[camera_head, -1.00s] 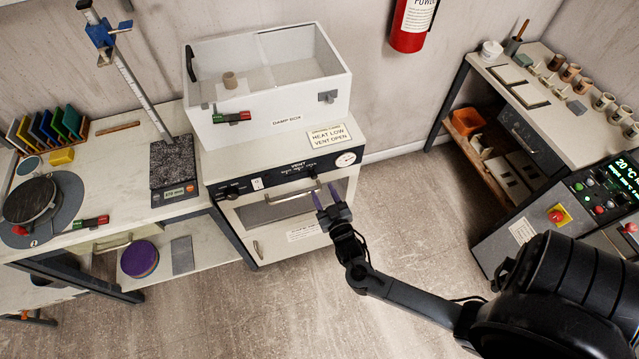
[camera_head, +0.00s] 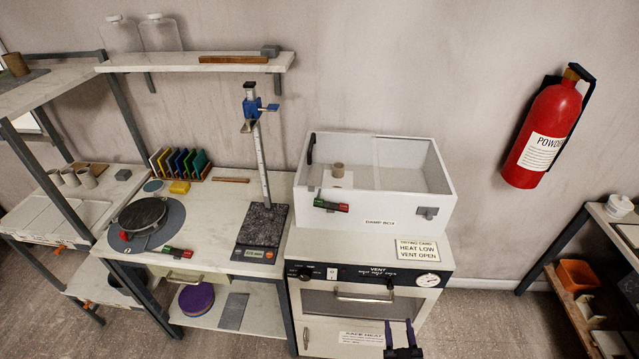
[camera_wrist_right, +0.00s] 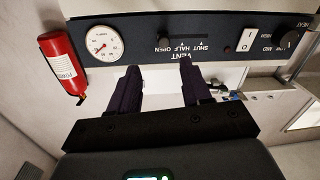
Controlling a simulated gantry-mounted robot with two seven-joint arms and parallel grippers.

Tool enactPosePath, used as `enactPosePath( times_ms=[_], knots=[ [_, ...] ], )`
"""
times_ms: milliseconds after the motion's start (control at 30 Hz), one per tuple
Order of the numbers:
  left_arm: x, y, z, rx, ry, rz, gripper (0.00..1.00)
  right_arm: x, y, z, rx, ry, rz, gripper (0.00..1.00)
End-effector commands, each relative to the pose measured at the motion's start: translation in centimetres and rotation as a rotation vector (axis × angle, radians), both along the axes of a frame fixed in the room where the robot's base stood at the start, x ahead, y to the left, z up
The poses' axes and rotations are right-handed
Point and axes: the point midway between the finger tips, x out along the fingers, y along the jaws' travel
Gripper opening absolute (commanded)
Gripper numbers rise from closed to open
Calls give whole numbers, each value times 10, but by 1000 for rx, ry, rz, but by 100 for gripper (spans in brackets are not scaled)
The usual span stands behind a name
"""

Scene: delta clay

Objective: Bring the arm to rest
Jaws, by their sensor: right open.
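My right gripper (camera_head: 400,335) shows at the bottom edge of the head view, in front of the lower part of the drying cabinet (camera_head: 437,297). Its two dark purple fingers are apart with nothing between them. In the right wrist view the gripper (camera_wrist_right: 163,78) is also open and empty, facing the cabinet's control panel (camera_wrist_right: 185,40) with the vent knob and dial gauge (camera_wrist_right: 100,44). The fingers appear clear of the panel, though the gap cannot be judged. Most of my right arm is outside the head view. My left gripper is not in view.
A white damp box (camera_head: 372,210) with a small clay-coloured cylinder (camera_head: 338,170) inside stands on the cabinet. The left bench holds a turntable (camera_head: 139,216) and a height gauge (camera_head: 262,160). A fire extinguisher (camera_head: 548,130) hangs on the wall. Floor (camera_head: 490,325) right of the cabinet is clear.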

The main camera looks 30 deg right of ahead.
Motion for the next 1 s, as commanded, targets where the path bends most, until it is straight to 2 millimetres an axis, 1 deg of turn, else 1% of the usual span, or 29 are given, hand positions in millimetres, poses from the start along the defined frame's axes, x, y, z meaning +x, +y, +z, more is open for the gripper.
enactPosePath(
  times_ms=[33,67,100,167,267,367,400,467,533,600,733,867,967,1000],
  knots=[
    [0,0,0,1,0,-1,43,-8,-1,-6,-1,17,0,48],
    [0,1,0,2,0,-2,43,-12,-2,-5,-1,17,-1,48],
    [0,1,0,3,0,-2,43,-12,0,5,5,-2,5,48],
    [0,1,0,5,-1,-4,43,-9,5,19,31,-16,27,48],
    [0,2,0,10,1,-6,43,-2,21,33,128,37,76,48],
    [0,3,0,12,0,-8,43,2,43,44,231,147,143,48],
    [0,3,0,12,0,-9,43,3,54,48,268,199,174,48],
    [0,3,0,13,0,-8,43,0,70,54,314,291,223,48],
    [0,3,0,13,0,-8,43,-7,90,61,350,404,281,48],
    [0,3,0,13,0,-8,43,-18,108,67,371,523,336,48],
    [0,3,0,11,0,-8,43,-47,132,79,373,737,414,48],
    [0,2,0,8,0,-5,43,-77,143,85,348,925,458,48],
    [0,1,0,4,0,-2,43,-101,146,84,326,1066,471,48],
    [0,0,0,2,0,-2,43,-111,146,81,320,1128,469,48]
  ],
)
